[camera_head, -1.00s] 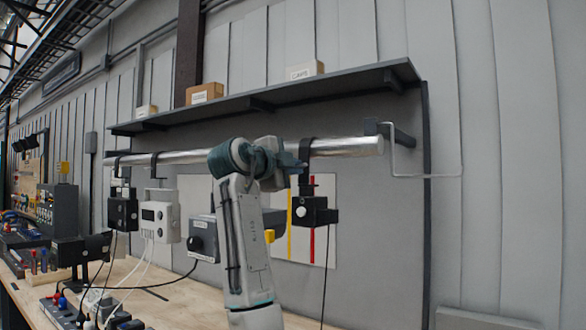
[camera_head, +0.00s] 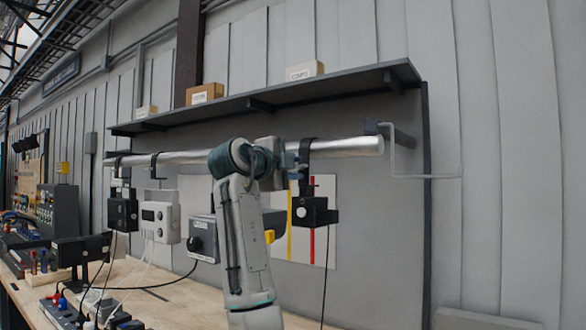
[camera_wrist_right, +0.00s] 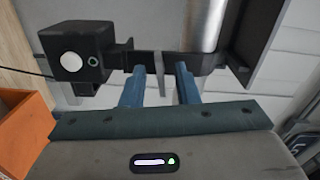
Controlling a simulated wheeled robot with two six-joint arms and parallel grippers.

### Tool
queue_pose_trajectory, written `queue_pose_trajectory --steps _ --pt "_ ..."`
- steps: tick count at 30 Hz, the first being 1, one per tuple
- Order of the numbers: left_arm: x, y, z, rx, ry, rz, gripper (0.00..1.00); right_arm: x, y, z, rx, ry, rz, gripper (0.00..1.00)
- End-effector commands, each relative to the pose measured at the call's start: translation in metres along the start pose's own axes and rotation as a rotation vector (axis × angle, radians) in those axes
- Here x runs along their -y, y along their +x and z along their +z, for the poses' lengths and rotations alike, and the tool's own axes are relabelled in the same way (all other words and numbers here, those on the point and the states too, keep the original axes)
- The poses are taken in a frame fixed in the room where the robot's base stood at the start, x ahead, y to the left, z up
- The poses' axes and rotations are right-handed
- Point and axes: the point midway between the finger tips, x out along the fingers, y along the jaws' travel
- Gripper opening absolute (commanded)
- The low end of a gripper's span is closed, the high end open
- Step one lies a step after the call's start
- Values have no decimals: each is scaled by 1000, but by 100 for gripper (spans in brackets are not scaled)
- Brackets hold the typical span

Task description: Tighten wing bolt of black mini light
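The black mini light (camera_head: 315,211) hangs from the silver bar (camera_head: 350,146) by a black clamp (camera_head: 307,150), near the bar's right end. In the right wrist view the light (camera_wrist_right: 82,52) is at upper left, and a thin grey wing bolt (camera_wrist_right: 159,74) stands out from the clamp's strap. My right gripper (camera_head: 294,163) is beside the clamp. Its two blue fingers (camera_wrist_right: 158,82) are apart, one on each side of the wing bolt, with visible gaps. Whether the fingertips touch the strap cannot be told. My left gripper is not in view.
Another black light (camera_head: 122,212) and a white box (camera_head: 160,218) hang further left on the bar. A dark shelf (camera_head: 270,97) with small boxes runs above. A grey wall bracket (camera_head: 403,141) is at the bar's right end. Cables hang to the wooden bench (camera_head: 180,295).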

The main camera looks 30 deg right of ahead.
Motion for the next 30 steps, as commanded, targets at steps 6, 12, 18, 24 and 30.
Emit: queue_pose_trajectory --steps 6,12,18,24,30 --pt "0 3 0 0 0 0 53 -1 -6 1 2 0 -1 28" --pt "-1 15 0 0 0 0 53 -3 -39 2 5 1 -1 28" --pt "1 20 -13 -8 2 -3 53 -3 -80 1 4 2 -2 28" --pt "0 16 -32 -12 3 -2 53 -1 -103 1 2 0 0 28" --pt "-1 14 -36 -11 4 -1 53 0 -109 0 0 0 0 28"
